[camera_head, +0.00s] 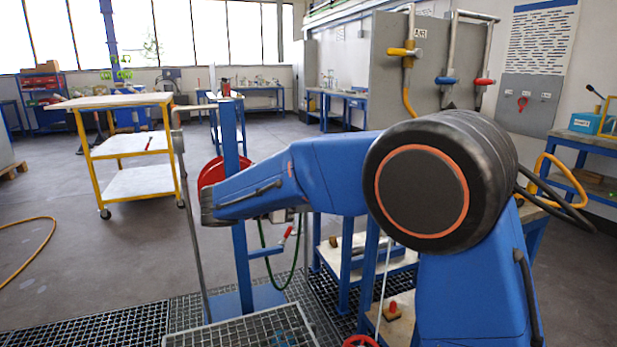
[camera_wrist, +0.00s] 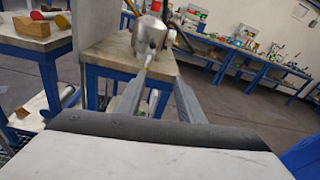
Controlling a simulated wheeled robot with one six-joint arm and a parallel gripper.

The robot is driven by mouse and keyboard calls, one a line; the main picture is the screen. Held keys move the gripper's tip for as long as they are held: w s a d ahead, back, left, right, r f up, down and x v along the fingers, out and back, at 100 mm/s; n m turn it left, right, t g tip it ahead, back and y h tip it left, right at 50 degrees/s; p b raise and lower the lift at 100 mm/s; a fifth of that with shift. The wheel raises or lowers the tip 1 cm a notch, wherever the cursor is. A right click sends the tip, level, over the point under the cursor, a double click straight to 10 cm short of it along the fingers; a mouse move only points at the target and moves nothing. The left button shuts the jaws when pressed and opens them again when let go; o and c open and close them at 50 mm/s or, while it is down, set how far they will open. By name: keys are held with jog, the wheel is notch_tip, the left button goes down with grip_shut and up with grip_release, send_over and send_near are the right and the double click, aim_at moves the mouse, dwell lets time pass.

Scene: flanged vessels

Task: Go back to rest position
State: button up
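My arm stretches to the left across the middle of the head view, with its dark wrist end near the blue post (camera_head: 238,190). The fingers of my gripper cannot be made out there. In the wrist view my gripper (camera_wrist: 159,80) has its two grey fingers apart, with a gap between them. I see nothing clearly held. Beyond the fingers, a shiny metal vessel (camera_wrist: 149,36) stands at a bench with a wooden top (camera_wrist: 112,52). A pale rod lines up with the gap; whether it touches a finger I cannot tell.
A red hose reel (camera_head: 210,172) is just behind my wrist end. A yellow trolley (camera_head: 92,165) stands at the left. A floor grating (camera_head: 130,325) lies in front. A grey panel with valves (camera_head: 440,60) rises behind my arm. The floor at the left is mostly open.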

jog(key=s+d+f+m+g+y, duration=0.2)
jog(key=s+d+m+y, duration=0.3)
jog(key=d, duration=0.6)
jog(key=s+d+f+m+g+y, duration=0.25)
jog(key=s+d, duration=0.55)
jog(key=d, duration=0.4)
jog(key=s+d+f+m+t+y, duration=0.1)
jog(key=s+f+m+y, duration=0.3)
jog(key=s+m, duration=0.4)
jog(key=s+d+f+m+t+y, duration=0.1)
jog(key=s+f+m+t+y, duration=0.2)
jog(key=s+f+m, duration=0.3)
jog(key=s+m+y, duration=0.1)
jog(key=s, duration=0.4)
jog(key=shift+s+f+m, duration=0.2)
jog(key=shift+f+m, duration=0.1)
jog(key=shift+m, duration=0.05)
jog(key=shift+d+y, duration=0.1)
jog(key=shift+y, duration=0.15)
